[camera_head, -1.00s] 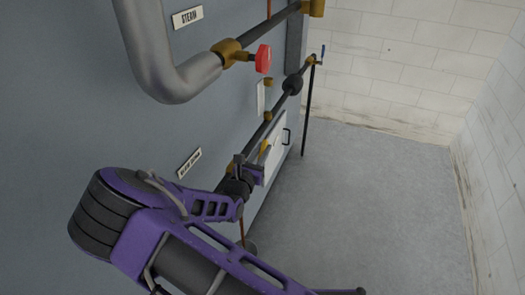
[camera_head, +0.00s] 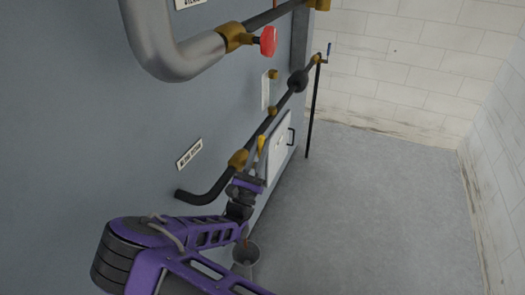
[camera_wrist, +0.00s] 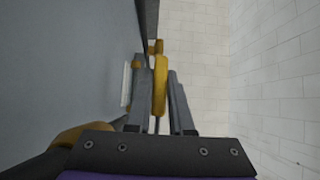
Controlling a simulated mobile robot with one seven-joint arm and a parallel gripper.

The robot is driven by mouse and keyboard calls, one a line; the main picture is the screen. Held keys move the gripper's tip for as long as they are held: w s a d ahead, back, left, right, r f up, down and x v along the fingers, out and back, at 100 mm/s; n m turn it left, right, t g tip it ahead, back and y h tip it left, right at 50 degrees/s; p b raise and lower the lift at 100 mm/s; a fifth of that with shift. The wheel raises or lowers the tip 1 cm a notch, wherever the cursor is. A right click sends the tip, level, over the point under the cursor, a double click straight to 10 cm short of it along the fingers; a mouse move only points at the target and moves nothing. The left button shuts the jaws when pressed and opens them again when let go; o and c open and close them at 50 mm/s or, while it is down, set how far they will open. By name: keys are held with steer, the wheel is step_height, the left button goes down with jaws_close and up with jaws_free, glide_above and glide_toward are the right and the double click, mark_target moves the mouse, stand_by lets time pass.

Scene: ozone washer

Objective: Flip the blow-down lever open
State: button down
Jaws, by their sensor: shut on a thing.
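The blow-down lever is a yellow handle (camera_wrist: 160,85) that stands upright between my two grey fingers in the wrist view. A small part of the yellow lever (camera_head: 261,142) shows above my gripper in the head view. My gripper (camera_wrist: 158,92) is shut on the lever, and the fingers hide part of its sides. In the head view my gripper (camera_head: 257,165) is beside the brass valve body (camera_head: 237,160) on the lower dark pipe. The lever's pivot is not clearly visible.
The dark pipe (camera_head: 214,190) runs along the grey wall, with a label (camera_head: 189,153) above it. A red valve handle (camera_head: 268,41) is higher up. A white panel (camera_head: 280,148) is close by. A grey bucket-like container (camera_head: 246,254) stands below. The floor at right is clear.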

steer(key=shift+s+a+f+t+b, duration=0.15)
steer(key=shift+s+t+b, duration=0.25)
steer(key=shift+t, duration=0.3)
steer(key=shift+h, duration=0.3)
steer(key=c, duration=0.8)
jaws_free()
steer(key=v, duration=1.7)
steer(key=shift+s+b, duration=0.2)
steer(key=shift+b, duration=0.25)
